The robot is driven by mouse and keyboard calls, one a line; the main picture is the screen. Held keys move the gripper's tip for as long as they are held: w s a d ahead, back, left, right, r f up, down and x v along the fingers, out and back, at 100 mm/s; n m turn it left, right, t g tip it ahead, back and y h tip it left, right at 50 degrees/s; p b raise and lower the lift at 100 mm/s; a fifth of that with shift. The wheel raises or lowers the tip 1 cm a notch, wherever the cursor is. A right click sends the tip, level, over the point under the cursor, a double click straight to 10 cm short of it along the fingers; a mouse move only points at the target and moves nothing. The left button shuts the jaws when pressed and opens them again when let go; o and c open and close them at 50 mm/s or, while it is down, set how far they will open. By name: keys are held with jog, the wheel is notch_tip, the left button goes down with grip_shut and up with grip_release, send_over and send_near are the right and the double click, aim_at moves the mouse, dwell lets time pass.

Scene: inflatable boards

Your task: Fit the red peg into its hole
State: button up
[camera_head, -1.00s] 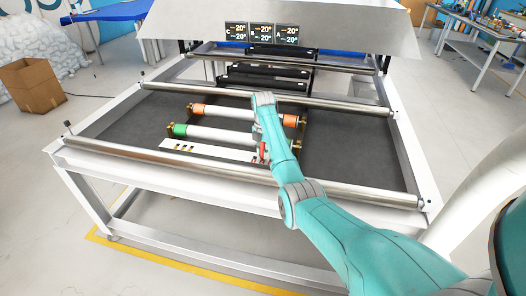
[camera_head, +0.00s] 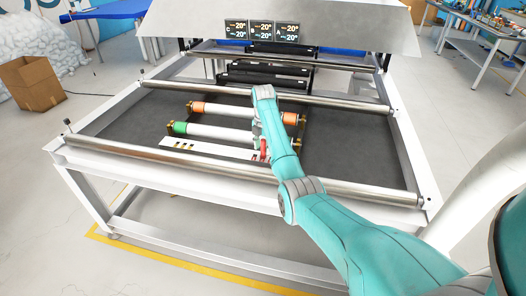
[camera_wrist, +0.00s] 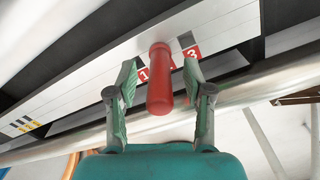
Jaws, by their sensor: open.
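The red peg (camera_wrist: 160,85) is in the middle of the wrist view, between the two fingers of my open gripper (camera_wrist: 160,95). Gaps show between the peg and both fingers. Its far end meets or hides part of a white panel (camera_wrist: 95,70) with red number labels (camera_wrist: 190,52); I cannot tell how deep it sits. In the head view the red peg (camera_head: 264,148) is a small red spot at the right end of the white panel (camera_head: 208,151), largely hidden by my arm. The hole itself is not visible.
White rollers with orange (camera_head: 197,107) and green (camera_head: 179,128) ends lie behind the panel. A metal bar (camera_head: 240,171) crosses the front of the white frame, and another bar (camera_head: 340,103) runs behind. The dark bed (camera_head: 350,150) to the right is clear.

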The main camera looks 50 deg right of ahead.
notch_tip(320, 180, up, 5)
jog(key=shift+r, duration=0.1)
dwell(0.7)
